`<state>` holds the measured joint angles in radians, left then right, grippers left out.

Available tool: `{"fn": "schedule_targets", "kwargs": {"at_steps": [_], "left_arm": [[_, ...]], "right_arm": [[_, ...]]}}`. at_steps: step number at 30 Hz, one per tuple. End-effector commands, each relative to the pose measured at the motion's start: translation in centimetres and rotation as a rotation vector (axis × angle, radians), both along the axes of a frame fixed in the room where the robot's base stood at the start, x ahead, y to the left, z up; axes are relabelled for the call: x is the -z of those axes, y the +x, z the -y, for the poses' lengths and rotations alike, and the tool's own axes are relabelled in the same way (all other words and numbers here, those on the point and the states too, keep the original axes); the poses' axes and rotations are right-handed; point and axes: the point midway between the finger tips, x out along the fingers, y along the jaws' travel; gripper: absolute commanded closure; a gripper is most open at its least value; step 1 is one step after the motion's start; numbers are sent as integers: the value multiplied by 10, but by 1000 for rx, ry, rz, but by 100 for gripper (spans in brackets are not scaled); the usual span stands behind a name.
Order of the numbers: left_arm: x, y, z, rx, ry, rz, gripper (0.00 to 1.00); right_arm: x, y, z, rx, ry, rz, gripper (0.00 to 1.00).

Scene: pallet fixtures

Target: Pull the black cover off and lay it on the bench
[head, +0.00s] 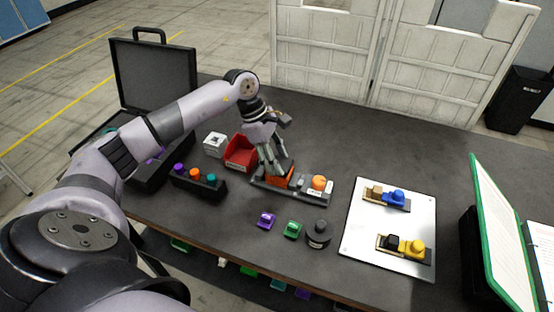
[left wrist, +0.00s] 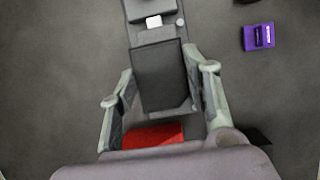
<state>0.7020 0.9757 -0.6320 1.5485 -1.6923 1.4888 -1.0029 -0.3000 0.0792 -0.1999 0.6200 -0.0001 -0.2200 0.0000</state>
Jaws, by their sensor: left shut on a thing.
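My left gripper (head: 275,166) reaches down over the left end of a long grey fixture (head: 303,194) on the bench (head: 215,240). In the left wrist view its fingers (left wrist: 166,80) stand on both sides of a dark square piece, the black cover (left wrist: 160,75), and are shut on it. The cover seems to be at the fixture; I cannot tell whether it is lifted. An orange part (head: 280,178) shows at the fingers in the head view. An orange knob (head: 319,182) stands on the fixture's right end. My right gripper is not in view.
A black rack (head: 198,186) holds coloured knobs. Purple (head: 266,220) and green (head: 292,230) pieces and a black bottle-like object (head: 318,233) lie in front. A white plate (head: 390,223) is right. The bench's back is clear.

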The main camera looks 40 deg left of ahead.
Motion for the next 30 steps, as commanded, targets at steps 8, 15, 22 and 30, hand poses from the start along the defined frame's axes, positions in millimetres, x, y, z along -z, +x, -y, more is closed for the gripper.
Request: {"fn": "schedule_targets", "kwargs": {"at_steps": [8, 15, 22, 30], "left_arm": [[-15, -1, 1, 2, 0, -4, 100], [-30, -1, 1, 3, 0, -4, 100], [-42, -2, 1, 3, 0, -7, 100], [-45, -2, 1, 2, 0, -7, 100]], "right_arm": [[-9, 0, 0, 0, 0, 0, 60], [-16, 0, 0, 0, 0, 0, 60], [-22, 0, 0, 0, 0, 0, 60], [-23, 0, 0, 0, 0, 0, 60]]}}
